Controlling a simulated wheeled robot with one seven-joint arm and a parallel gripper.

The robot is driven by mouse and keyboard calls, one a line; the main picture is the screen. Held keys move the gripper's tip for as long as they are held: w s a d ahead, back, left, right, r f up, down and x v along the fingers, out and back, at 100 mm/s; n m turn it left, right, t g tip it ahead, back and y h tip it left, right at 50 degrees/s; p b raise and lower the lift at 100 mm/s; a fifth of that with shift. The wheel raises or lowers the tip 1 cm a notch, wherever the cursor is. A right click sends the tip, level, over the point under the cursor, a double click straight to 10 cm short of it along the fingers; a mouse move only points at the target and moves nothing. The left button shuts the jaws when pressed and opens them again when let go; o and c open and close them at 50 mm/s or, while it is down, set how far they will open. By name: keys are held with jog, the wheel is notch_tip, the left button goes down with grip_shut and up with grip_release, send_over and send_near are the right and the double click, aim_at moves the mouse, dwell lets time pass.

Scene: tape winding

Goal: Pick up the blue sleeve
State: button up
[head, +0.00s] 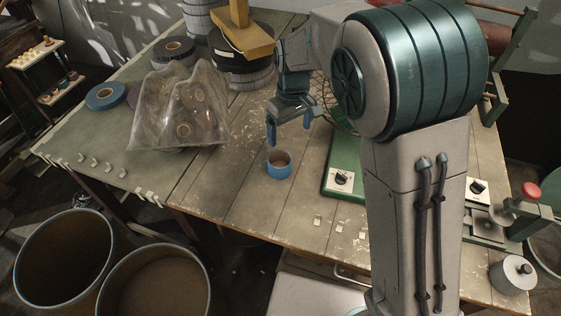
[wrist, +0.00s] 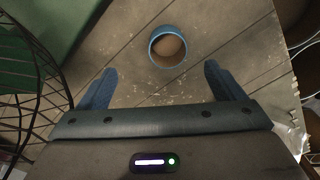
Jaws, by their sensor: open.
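The blue sleeve (head: 279,163) is a short ring with a blue outside and a brownish inside. It stands upright on the wooden table, left of the green machine base. In the wrist view the sleeve (wrist: 167,47) lies ahead of my fingers, roughly centred between them and apart from both. My gripper (head: 290,132) is open and empty, above the table and just behind the sleeve in the head view. Its two blue fingers also show in the wrist view, where the gripper (wrist: 159,85) spans wider than the sleeve.
A green machine base (head: 345,167) with a wire cage (wrist: 28,95) stands close beside my gripper. A clear plastic bag (head: 180,108) of rolls and a blue tape roll (head: 106,96) are on the left. Bare planks (head: 240,195) surround the sleeve. Two bins (head: 65,262) stand below.

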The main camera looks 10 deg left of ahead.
notch_tip(320, 180, down, 2)
jog(key=a, duration=0.3)
send_near(280, 161)
jog(key=s, duration=0.3)
jog(key=shift+s+d+n+p, duration=0.25)
jog(key=shift+d+n+p, duration=0.15)
jog(key=shift+w+a+f+p, duration=0.1)
jog(key=shift+f+p, duration=0.2)
jog(key=shift+f, duration=1.2)
jog(key=shift+w+f+p, duration=0.1)
jog(key=shift+f+p, duration=0.2)
jog(key=shift+f, duration=1.2)
jog(key=c, duration=1.1)
